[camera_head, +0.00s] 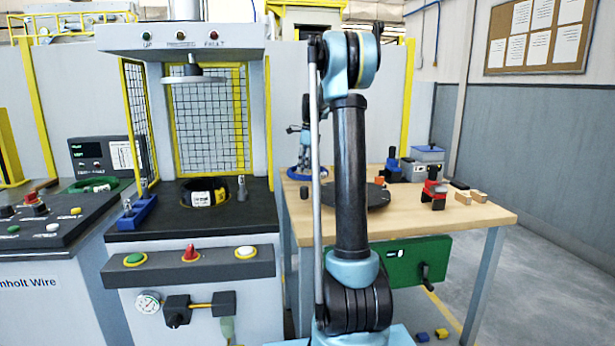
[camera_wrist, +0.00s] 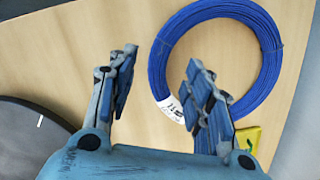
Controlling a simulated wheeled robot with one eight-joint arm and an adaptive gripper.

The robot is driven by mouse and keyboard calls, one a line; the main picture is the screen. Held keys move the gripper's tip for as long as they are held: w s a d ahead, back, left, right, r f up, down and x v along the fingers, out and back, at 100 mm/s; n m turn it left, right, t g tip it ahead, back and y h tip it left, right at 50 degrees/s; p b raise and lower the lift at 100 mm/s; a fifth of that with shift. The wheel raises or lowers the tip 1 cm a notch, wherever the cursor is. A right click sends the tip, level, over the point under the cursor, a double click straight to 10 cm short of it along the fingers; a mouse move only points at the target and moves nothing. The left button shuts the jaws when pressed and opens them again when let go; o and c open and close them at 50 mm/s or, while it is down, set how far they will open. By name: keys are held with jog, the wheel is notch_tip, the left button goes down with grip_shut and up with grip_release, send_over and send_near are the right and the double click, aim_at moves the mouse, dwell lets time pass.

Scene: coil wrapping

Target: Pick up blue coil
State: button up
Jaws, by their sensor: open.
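The blue coil (camera_wrist: 272,55) is a flat ring of blue wire with a white printed tag at its lower left. It lies on the wooden table in the wrist view. My gripper (camera_wrist: 161,58) is open, with nothing between its fingers. The left finger is over bare wood left of the coil. The right finger overlaps the coil's lower left part and hides some of it. In the head view, my gripper (camera_head: 304,133) is above the table's left part, and part of the blue coil (camera_head: 291,174) shows beneath it.
A dark round plate (camera_wrist: 30,140) is at the left in the wrist view. A yellow piece (camera_wrist: 248,138) is beside the coil. In the head view, a red and black device (camera_head: 433,190) stands on the table's right side. The press (camera_head: 180,215) at left holds a black coil.

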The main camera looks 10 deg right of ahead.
jog(key=f, duration=0.4)
jog(key=shift+w+a, duration=0.1)
jog(key=shift+a, duration=0.2)
grip_shut()
jog(key=shift+r, duration=0.15)
